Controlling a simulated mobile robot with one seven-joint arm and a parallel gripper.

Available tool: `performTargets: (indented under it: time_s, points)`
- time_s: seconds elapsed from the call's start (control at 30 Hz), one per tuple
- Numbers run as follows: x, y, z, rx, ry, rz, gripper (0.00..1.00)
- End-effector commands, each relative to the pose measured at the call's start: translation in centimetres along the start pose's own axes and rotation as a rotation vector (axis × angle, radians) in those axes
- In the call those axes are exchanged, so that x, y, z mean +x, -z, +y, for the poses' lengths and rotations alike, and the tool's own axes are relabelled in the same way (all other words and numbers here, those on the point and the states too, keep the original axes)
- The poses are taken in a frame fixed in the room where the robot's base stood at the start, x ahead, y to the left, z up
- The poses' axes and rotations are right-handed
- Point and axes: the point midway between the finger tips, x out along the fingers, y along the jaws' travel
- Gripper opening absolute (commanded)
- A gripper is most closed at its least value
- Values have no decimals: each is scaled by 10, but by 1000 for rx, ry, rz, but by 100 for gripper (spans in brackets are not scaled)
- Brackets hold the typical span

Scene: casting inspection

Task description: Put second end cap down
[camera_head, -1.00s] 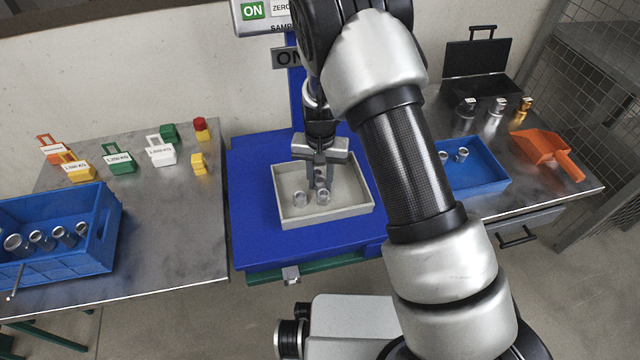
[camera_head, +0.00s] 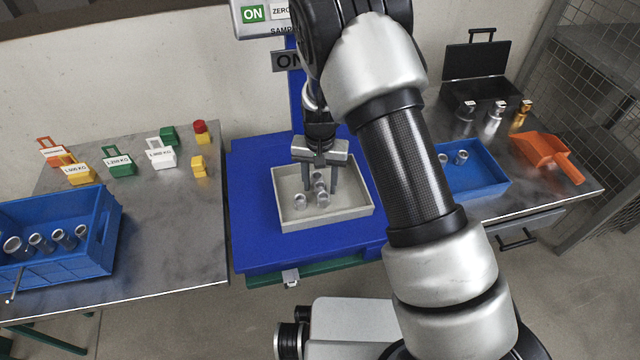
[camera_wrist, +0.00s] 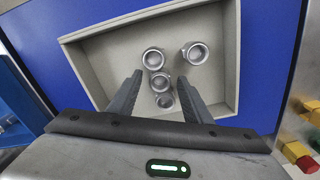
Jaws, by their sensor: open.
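Several small silver end caps stand in the grey sample tray (camera_head: 285,222) on the blue scale platform. One end cap (camera_head: 300,200) is at the front left of the tray, with another (camera_head: 322,199) to its right. More silver rings (camera_head: 318,177) show behind that one, between my fingers. My gripper (camera_head: 320,190) reaches down into the tray with its fingers spread apart. In the wrist view, two rings (camera_wrist: 159,81) (camera_wrist: 165,100) lie in line between the fingers, with clearance to the sides. Two others (camera_wrist: 153,58) (camera_wrist: 195,53) stand beyond the fingertips.
A blue crate (camera_head: 110,235) of metal tubes and colored weights (camera_head: 118,162) are on the left table. A blue tray (camera_head: 490,190) with silver caps, an orange scoop (camera_head: 545,150) and a black case (camera_head: 478,70) are at right. The tray's right side is bare.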

Motion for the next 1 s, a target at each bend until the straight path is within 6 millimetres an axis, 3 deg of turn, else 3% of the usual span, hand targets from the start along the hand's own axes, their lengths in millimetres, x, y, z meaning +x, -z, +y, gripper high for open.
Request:
performTargets:
  time_s: [0.4, 0.87, 1.0]
  points:
    - [-89, 0, 0, 0, 1, 1, 45]
    - [-123, 0, 4, 2, 11, 8, 45]
    - [-178, -7, 24, 2, 55, 48, 45]
